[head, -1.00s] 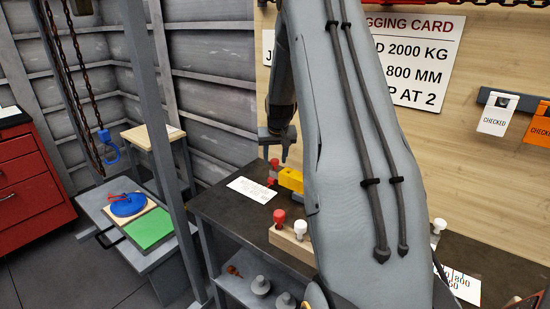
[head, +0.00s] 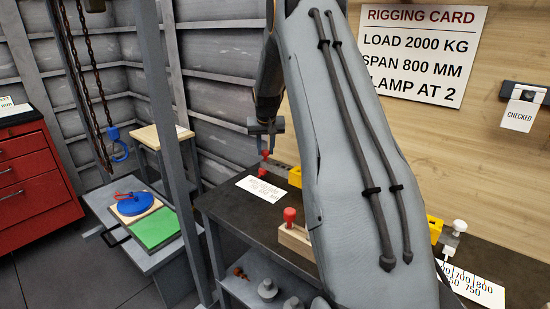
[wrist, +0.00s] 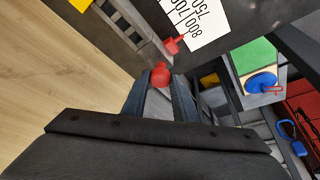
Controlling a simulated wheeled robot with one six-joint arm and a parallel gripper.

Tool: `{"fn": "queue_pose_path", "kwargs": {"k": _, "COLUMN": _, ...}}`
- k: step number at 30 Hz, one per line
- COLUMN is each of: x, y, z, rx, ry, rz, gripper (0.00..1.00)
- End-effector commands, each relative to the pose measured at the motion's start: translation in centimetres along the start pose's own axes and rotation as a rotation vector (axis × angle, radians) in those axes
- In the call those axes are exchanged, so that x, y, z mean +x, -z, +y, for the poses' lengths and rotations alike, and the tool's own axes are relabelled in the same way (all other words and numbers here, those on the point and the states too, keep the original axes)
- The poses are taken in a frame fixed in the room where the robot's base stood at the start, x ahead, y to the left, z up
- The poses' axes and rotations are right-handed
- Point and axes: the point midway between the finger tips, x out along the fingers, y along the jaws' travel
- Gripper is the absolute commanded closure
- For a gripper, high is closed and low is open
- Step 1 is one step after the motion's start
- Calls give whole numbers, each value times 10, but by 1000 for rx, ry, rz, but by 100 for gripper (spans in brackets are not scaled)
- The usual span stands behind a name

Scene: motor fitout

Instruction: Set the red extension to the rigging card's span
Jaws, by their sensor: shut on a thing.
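My gripper (head: 265,134) is shut on the red knob (head: 264,153) of the red extension at the bench's far left end. In the wrist view the red knob (wrist: 160,72) sits between the fingertips. A red pointer (wrist: 173,45) lies beside the scale card (wrist: 205,22), near its 800 figure; exact alignment cannot be told. A grey slotted bar (wrist: 125,18) runs back to a yellow block (head: 295,177). The scale card also shows in the head view (head: 262,188). The rigging card (head: 422,55) on the wall reads load 2000 kg, span 800 mm, clamp at 2.
My arm hides mid-bench. A red-topped peg (head: 289,215) stands in a wooden block (head: 293,240). At right are another yellow block (head: 434,228), a white knob (head: 459,226) and a second scale card (head: 470,287). A grey post (head: 165,130) and hanging chains (head: 90,85) stand left.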

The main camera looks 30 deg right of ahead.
Motion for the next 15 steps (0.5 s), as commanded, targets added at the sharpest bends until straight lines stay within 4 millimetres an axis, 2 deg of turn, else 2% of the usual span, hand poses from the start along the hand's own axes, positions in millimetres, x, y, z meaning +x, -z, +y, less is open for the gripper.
{"fn": "queue_pose_path", "kwargs": {"k": 11, "x": 1, "y": 4, "z": -4, "rx": 2, "ry": -1, "rz": 0, "gripper": 100}}
{"fn": "queue_pose_path", "kwargs": {"k": 12, "x": 1, "y": 4, "z": -4, "rx": 2, "ry": -1, "rz": 0, "gripper": 69}}
{"fn": "queue_pose_path", "kwargs": {"k": 15, "x": 1, "y": 4, "z": -4, "rx": 2, "ry": -1, "rz": 0, "gripper": 56}}
